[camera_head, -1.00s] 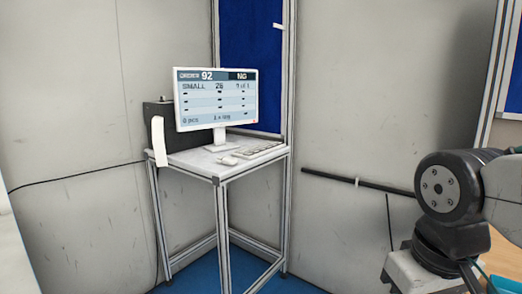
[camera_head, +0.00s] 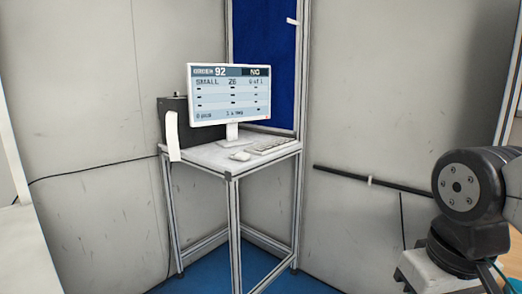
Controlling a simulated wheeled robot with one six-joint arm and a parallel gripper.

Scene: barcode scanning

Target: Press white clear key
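No key that I can make out as a white clear key shows. A light keyboard (camera_head: 272,145) lies on the small stand (camera_head: 208,153) in the corner, its single keys too small to tell apart. A white mouse (camera_head: 240,156) lies to its left. A monitor (camera_head: 229,95) stands behind them and reads order 92, small, 26, with a dark box at the top right that seems to read NG. My gripper is out of view; only a part of my arm shows at the right edge, well apart from the stand.
A black box (camera_head: 176,127) with a white paper strip (camera_head: 172,137) hanging from it stands left of the monitor. A black bar (camera_head: 375,181) runs along the right wall. Blue floor (camera_head: 220,272) shows under the stand. A white surface (camera_head: 32,250) fills the lower left edge.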

